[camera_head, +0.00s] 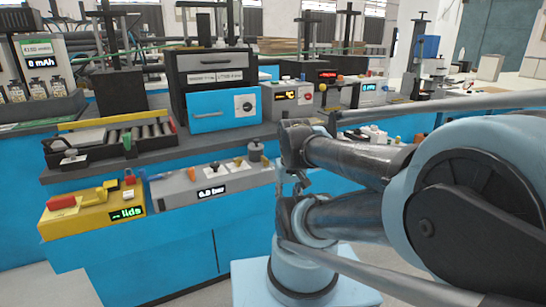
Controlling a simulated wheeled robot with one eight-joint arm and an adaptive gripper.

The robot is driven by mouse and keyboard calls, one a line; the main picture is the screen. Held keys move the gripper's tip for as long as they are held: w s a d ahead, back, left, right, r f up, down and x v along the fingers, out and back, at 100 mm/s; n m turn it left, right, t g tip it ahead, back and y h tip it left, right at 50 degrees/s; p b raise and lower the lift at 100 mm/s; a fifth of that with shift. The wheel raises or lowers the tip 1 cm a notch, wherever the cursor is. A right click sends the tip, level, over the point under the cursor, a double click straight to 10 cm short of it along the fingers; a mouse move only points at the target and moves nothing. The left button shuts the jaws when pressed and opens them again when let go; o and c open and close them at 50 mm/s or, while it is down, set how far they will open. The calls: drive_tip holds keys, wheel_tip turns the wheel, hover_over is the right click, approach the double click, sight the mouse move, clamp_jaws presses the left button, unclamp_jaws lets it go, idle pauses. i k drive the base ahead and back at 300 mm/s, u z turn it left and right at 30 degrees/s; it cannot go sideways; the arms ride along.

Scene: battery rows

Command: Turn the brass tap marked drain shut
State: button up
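A long grey box (211,183) with a lit display ending in "bar" stands at the front of the blue bench. Small fittings sit on its top: a light one, a tan brass-coloured one (238,162) and a taller dark grey one (256,151). The tan one may be the brass tap; it is too small for me to read a drain mark or tell its handle's position. My arm fills the right side, folded.
A yellow box (93,212) with red and yellow handles adjoins the grey box on the left. Behind are a roller tray (112,140), a blue-fronted cabinet (208,112) with a dial, and grey units with displays (290,99). Floor shows at lower left.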

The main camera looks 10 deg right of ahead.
sight(265, 162)
drive_tip(key=z, duration=0.65)
drive_tip(key=k, duration=0.55)
drive_tip(key=u, duration=0.6)
